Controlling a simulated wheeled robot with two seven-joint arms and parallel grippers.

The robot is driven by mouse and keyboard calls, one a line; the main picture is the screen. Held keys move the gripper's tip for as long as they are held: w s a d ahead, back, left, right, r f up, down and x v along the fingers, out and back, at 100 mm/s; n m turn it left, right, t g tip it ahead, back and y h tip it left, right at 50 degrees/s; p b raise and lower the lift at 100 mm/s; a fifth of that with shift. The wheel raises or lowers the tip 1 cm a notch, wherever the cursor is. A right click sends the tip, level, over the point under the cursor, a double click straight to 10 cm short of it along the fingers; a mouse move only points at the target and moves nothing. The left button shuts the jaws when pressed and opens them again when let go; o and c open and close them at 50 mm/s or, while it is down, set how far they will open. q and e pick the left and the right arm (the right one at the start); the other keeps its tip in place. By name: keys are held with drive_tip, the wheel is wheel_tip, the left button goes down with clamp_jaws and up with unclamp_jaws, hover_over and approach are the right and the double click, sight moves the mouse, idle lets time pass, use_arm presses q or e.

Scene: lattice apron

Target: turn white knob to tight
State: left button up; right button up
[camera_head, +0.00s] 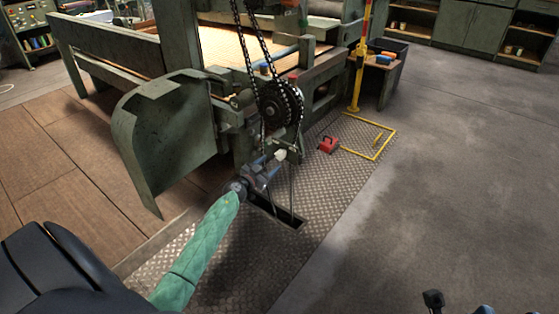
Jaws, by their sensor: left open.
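The small white knob (281,155) sits low on the machine's near end, below the chain wheel. My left gripper (272,164), dark grey at the end of a green-sleeved arm, is open right at the knob. The fingers are small in this view, and I cannot tell whether they touch the knob or are just short of it. No tight marking on the knob is legible. Dark parts at the bottom right edge may belong to my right gripper (455,304); they are cut off by the frame, so its state is unclear.
A chain wheel (279,104) with hanging chains is just above the knob. A curved green guard (165,135) stands to the left. A slot (279,217) opens in the tread-plate floor below. Concrete floor at right is clear.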

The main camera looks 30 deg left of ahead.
sight(278, 158)
use_arm(q)
drive_tip(key=shift+w+d+b, duration=0.15)
drive_tip(key=shift+w+b, duration=0.45)
drive_tip(key=shift+w, duration=1.2)
drive_tip(key=shift+w+d+b, duration=0.15)
drive_tip(key=shift+w+b, duration=0.45)
drive_tip(key=shift+w, duration=1.2)
drive_tip(key=shift+c, duration=0.2)
drive_tip(key=c, duration=0.9)
